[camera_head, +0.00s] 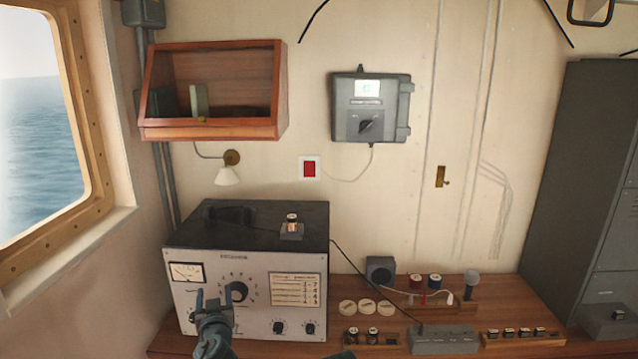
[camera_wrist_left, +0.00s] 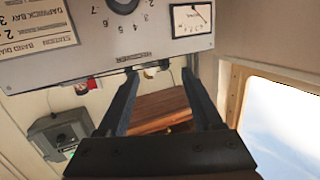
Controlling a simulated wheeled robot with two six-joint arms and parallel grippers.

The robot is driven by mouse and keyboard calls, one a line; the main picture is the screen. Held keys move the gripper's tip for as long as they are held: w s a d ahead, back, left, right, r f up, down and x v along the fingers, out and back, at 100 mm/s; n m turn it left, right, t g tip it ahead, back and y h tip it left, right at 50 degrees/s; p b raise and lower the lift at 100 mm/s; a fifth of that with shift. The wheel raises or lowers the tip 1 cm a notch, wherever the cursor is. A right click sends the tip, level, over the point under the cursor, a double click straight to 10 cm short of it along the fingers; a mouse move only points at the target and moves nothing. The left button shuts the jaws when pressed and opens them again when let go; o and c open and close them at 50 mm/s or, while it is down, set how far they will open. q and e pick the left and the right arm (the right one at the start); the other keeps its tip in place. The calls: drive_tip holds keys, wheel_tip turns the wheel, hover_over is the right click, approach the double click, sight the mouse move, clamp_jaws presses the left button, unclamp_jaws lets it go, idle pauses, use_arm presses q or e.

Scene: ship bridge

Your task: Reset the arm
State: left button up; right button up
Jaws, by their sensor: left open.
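My left gripper (camera_head: 213,298) is in front of the grey radio set (camera_head: 225,318), just below and left of its large black dial knob (camera_head: 238,291). In the left wrist view, the gripper's two fingers (camera_wrist_left: 160,74) are spread apart with nothing between their tips. The picture there is turned upside down, with the radio's front panel (camera_wrist_left: 150,40) along the top and part of the black knob (camera_wrist_left: 123,4) at the top edge. Whether a finger touches the panel cannot be told.
A wooden desk (camera_head: 505,302) carries a grey strip box (camera_head: 442,341) and several small parts. A wooden wall cabinet (camera_head: 210,130) hangs above the radio, a grey control box (camera_head: 371,106) to its right. A window is at left, a tall grey locker (camera_head: 585,170) at right.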

use_arm(q)
drive_tip(key=s+d+f+m+g+b, duration=0.1)
drive_tip(key=s+d+f+g+b, duration=0.25)
drive_tip(key=f, duration=0.65)
drive_tip(key=s+d+f+g+b, duration=0.2)
drive_tip(key=s+d+f+g, duration=0.25)
drive_tip(key=f, duration=0.45)
drive_tip(key=s+d+f+m+g+h+b, duration=0.1)
drive_tip(key=s+d+f+m+g+h, duration=0.1)
drive_tip(key=s, duration=0.6)
drive_tip(key=s+d+f+m+g+h+b, duration=0.2)
drive_tip(key=s+d+f+m+g, duration=0.2)
drive_tip(key=s+d+f+g, duration=0.2)
drive_tip(key=s+d+f, duration=0.2)
drive_tip(key=d, duration=0.2)
drive_tip(key=shift+b, duration=0.3)
